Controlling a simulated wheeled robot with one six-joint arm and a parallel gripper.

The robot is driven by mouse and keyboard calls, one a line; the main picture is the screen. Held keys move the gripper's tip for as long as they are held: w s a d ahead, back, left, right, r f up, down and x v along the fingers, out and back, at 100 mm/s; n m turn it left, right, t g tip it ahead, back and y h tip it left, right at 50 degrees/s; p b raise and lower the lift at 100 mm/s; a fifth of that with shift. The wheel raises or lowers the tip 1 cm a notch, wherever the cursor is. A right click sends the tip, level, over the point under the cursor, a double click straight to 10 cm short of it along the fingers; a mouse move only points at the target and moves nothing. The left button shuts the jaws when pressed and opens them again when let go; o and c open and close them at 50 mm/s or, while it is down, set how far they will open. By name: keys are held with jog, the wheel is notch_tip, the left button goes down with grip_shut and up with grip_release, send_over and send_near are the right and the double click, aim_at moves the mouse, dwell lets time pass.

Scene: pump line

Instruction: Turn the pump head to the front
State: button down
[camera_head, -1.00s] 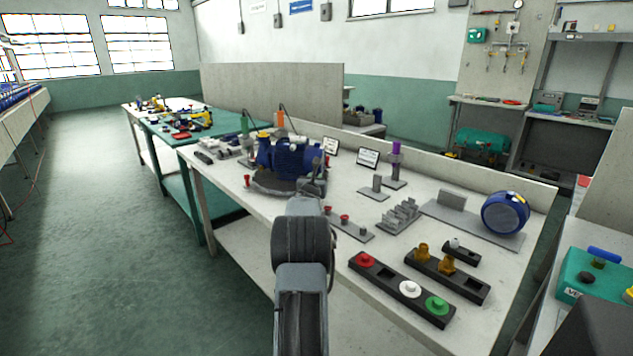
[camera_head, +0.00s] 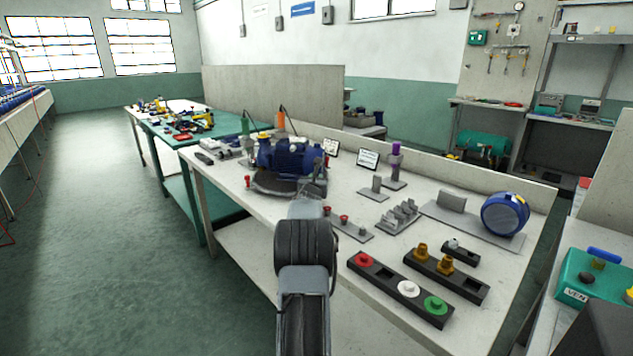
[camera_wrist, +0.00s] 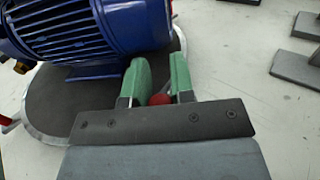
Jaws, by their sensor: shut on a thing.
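The pump head is a blue ribbed motor body (camera_head: 290,157) on a round dark plate (camera_head: 270,187) on the long white bench. In the wrist view the blue body (camera_wrist: 95,25) fills the upper left, above the plate's light rim (camera_wrist: 35,135). My gripper (camera_wrist: 160,85) has green fingers, closed around a red ball knob (camera_wrist: 160,99) beside the plate's edge. The knob is partly hidden by the fingers and palm. In the head view my arm hides most of the gripper beside the plate's right side. Another red knob (camera_head: 248,180) shows at the plate's left.
Small red-knobbed parts on a grey strip (camera_head: 349,230) stand just right of my arm. A black strip with red, white and green buttons (camera_head: 385,280) lies nearer. Grey stepped blocks (camera_head: 400,215) and a blue round motor (camera_head: 504,214) stand farther right. Floor on the left is clear.

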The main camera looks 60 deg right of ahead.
jog(key=shift+w+r+t, duration=0.2)
jog(key=shift+r+t, duration=0.1)
dwell(1.7)
jog(key=c, duration=1.2)
grip_release()
jog(key=shift+w+f, duration=0.15)
jog(key=shift+o, duration=1)
jog(key=shift+s+d+f, duration=0.1)
jog(key=shift+s, duration=0.15)
